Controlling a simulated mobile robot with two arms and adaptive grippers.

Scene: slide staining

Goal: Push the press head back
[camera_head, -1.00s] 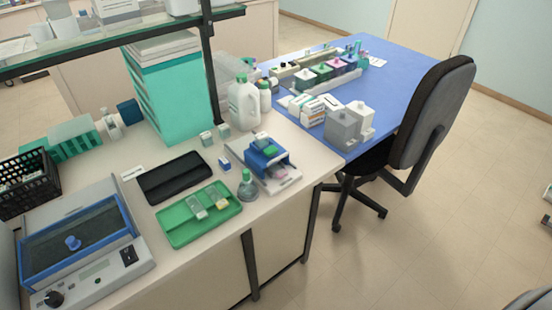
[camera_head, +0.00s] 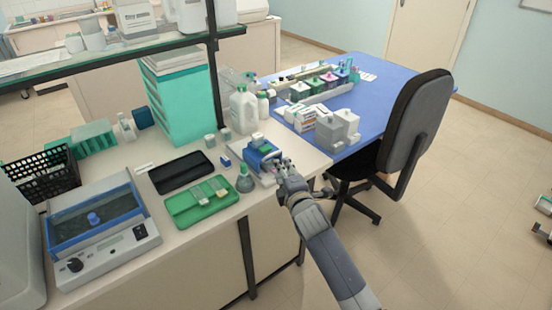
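A small blue press device (camera_head: 262,152) stands on a pale base near the right front edge of the white bench. The gripper hides part of the device's base and the pinkish item seen there earlier. My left gripper is not in view.
A green tray (camera_head: 201,203) with slide boxes and a green-capped bottle (camera_head: 245,180) stand left of the device. A white jug (camera_head: 243,112) stands behind it. A black chair (camera_head: 412,130) is at the right by the blue table. A shelf post (camera_head: 214,70) rises behind.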

